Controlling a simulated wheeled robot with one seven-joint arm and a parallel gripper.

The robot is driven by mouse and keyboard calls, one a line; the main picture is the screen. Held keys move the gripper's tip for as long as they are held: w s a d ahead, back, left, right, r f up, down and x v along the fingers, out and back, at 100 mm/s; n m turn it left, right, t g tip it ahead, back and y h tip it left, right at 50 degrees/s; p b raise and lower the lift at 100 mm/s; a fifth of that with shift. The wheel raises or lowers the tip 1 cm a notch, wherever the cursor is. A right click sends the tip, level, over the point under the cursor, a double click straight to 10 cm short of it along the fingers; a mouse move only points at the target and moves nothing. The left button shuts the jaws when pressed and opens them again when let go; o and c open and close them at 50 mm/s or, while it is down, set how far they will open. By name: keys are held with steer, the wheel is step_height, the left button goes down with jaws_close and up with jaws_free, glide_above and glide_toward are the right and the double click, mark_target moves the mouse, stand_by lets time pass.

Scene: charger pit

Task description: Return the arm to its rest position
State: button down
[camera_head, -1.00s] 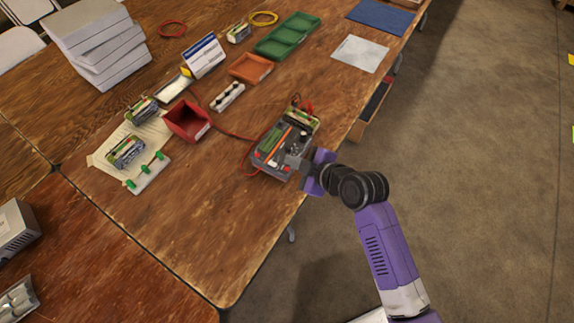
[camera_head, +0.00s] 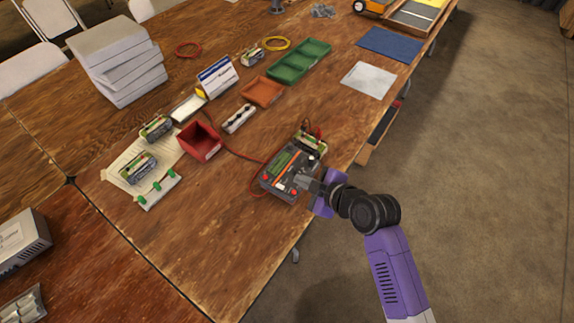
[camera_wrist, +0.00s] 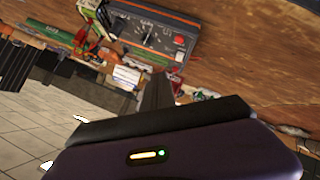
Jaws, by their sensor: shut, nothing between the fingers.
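My purple and black arm reaches up from the lower right in the head view. My gripper (camera_head: 302,181) is shut and empty at the near right edge of the wooden table, in front of or over the charger (camera_head: 286,172). I cannot tell whether it touches the charger. The charger is a dark box with a green screen and red plugs. In the wrist view the charger (camera_wrist: 150,32) shows at the top, with the dark fingers (camera_wrist: 153,90) below it.
The wooden table (camera_head: 190,255) holds a red bin (camera_head: 199,141), an orange tray (camera_head: 262,91), green trays (camera_head: 299,62), battery packs and stacked white boxes (camera_head: 118,60). A red cable runs to the charger. Open floor (camera_head: 480,170) lies right of the table.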

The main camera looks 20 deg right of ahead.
steer(key=s+d+r+m+t+h, duration=0.3)
steer(key=s+d+r+m+t, duration=0.15)
steer(key=r+m, duration=0.3)
steer(key=s+a+r+m, duration=0.1)
steer(key=s+r+m, duration=0.1)
steer(key=s, duration=1.3)
steer(key=s+a+r+m+h, duration=0.1)
steer(key=s+r, duration=0.3)
steer(key=s, duration=1.2)
steer(key=shift+s+a+r+m, duration=0.2)
steer(key=shift+r+m, duration=0.2)
steer(key=shift+m, duration=0.45)
